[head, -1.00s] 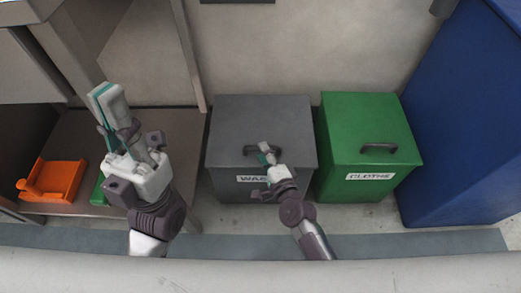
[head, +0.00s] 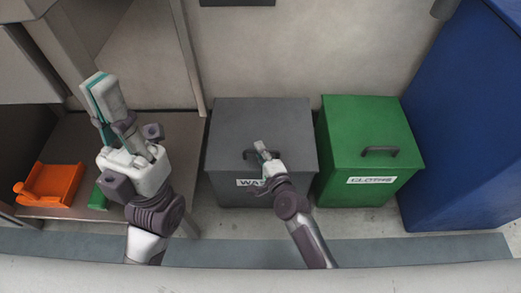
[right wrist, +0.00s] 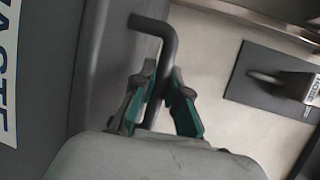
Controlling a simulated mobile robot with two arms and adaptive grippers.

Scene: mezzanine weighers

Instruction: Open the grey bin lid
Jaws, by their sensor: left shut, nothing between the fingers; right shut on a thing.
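The grey bin (head: 222,190) stands on the floor with a white label, partly hidden by my right arm. Its grey lid (head: 240,120) looks closed, lying flush on the body. A dark bar handle (head: 248,154) sits near the lid's front edge. My right gripper (head: 262,147) is shut on this handle. In the right wrist view, the handle (right wrist: 155,28) runs between the teal-padded fingers (right wrist: 160,85), its bent end sticking out beyond them. My left gripper (head: 96,83) is shut and empty, pointing up, well left of the bin.
A green bin (head: 350,125) labelled CLOTHS stands close on the right, then a large blue container (head: 460,130). An orange tray (head: 50,184) and a green item (head: 98,196) lie on a low surface at left.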

